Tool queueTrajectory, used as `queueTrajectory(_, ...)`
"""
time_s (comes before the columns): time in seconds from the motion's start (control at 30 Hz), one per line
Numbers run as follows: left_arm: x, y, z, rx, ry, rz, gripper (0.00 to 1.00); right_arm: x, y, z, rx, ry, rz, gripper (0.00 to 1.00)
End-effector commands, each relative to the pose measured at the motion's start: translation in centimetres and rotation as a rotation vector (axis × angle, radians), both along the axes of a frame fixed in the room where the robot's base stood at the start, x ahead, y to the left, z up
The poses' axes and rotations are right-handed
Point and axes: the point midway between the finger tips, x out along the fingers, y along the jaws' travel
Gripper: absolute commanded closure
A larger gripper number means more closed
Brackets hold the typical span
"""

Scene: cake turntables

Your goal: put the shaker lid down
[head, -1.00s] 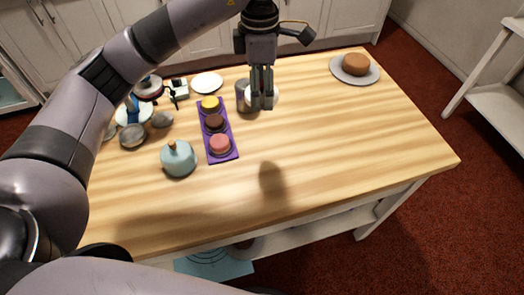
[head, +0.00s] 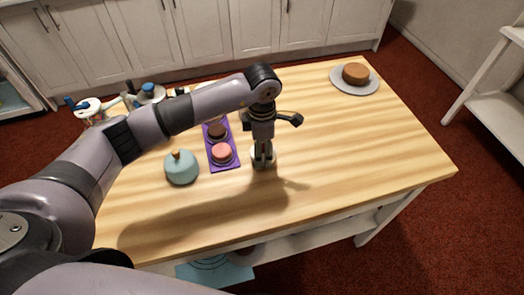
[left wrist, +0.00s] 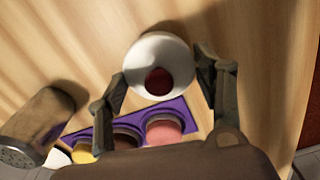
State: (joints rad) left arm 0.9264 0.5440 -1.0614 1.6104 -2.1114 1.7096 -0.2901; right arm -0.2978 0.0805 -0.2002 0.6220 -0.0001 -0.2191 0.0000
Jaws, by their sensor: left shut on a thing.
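My left gripper (head: 263,163) points straight down over the table, to the right of the purple tray. In the left wrist view its fingers (left wrist: 163,82) are shut on a white round piece with a dark red centre, which I take for the shaker lid (left wrist: 150,52). It shows pale around the fingertips in the head view (head: 268,160). It is at or just above the wood; I cannot tell whether it touches. A brownish cylinder with a perforated end, apparently the shaker (left wrist: 42,122), stands at the lower left of the wrist view. My right gripper is not in view.
The purple tray (head: 233,166) with small round cakes (head: 222,153) lies just left of the gripper. A blue domed pot (head: 181,168) stands farther left. A brown cake (head: 355,73) on a grey plate is at the back right. The table's right half (head: 360,150) is clear.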

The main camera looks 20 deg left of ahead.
Motion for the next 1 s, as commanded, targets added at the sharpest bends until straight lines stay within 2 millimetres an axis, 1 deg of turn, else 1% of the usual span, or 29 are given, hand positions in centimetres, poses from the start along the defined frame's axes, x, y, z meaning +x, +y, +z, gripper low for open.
queueTrajectory(0.03,-0.1,0.0,-0.8,-0.001,0.004,0.001,0.53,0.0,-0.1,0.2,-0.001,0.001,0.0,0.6)
queueTrajectory(0.13,0.0,0.0,-2.0,0.0,0.002,0.002,0.53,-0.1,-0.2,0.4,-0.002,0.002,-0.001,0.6)
queueTrajectory(0.37,0.0,0.0,-2.2,-0.001,0.0,0.0,0.53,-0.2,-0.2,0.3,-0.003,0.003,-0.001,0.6)
queueTrajectory(0.5,0.0,0.0,-2.7,0.0,0.0,0.0,0.53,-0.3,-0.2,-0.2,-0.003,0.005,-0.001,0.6)
queueTrajectory(0.53,0.0,0.0,-2.6,0.0,0.0,0.0,0.38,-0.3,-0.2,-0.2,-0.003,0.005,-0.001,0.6)
queueTrajectory(0.6,0.0,0.0,-2.5,0.0,0.0,0.0,0.33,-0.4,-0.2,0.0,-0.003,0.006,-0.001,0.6)
queueTrajectory(0.83,0.0,0.0,-2.5,0.0,0.0,0.0,0.18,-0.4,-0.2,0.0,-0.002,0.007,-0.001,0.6)
queueTrajectory(1.0,0.0,0.0,-2.5,0.0,0.0,0.0,0.18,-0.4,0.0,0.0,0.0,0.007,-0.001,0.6)
